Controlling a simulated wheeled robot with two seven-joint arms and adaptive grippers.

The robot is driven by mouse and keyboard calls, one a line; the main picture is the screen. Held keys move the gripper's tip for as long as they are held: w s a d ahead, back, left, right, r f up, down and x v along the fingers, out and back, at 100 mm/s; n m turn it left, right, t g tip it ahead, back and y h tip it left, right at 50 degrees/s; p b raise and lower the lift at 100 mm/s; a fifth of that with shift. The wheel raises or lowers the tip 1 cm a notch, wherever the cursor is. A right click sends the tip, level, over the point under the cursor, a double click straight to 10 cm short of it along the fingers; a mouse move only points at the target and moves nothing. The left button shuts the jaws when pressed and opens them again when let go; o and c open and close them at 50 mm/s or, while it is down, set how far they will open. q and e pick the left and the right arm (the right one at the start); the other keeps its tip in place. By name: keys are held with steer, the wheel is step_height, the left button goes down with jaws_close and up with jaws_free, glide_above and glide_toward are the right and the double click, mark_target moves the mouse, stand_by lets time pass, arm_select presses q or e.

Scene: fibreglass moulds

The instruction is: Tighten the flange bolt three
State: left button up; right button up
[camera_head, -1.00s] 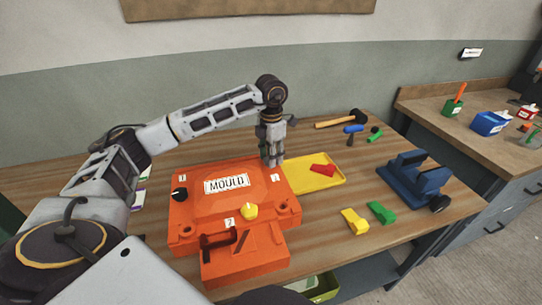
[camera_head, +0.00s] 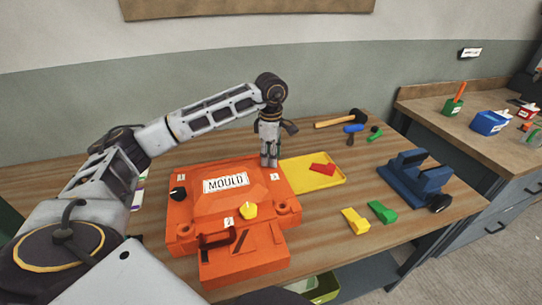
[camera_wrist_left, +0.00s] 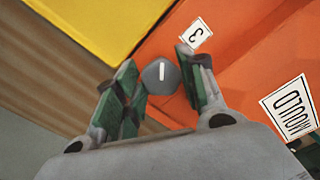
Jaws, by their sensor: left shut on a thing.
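The orange mould (camera_head: 190,228) lies on the wooden table, with a white MOULD label on top. The label "3" (camera_head: 275,177) is near its far right corner and also shows in the left wrist view (camera_wrist_left: 196,34). My left gripper (camera_head: 269,163) points down at that corner. In the left wrist view, flange bolt three (camera_wrist_left: 160,77), a grey head with a white line, sits between the two green-padded fingers, which are shut on it. In the head view the gripper hides this bolt. My right gripper is not in view.
A yellow tray (camera_head: 300,183) with a red wedge (camera_head: 323,169) lies right of the gripper. A blue vise (camera_head: 412,180), hammers and loose wedges lie farther right.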

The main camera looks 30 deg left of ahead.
arm_select(q)
steer(key=shift+r+m, duration=0.1)
steer(key=shift+m, duration=1.5)
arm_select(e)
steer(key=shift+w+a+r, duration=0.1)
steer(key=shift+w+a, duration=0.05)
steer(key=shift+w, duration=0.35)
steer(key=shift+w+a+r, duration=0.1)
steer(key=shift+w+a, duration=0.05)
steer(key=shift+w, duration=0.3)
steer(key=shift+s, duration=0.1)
arm_select(q)
steer(key=o, duration=1)
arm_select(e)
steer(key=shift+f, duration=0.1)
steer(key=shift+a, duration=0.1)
arm_select(q)
steer(key=shift+d+r, duration=0.1)
steer(key=shift+r, duration=3.85)
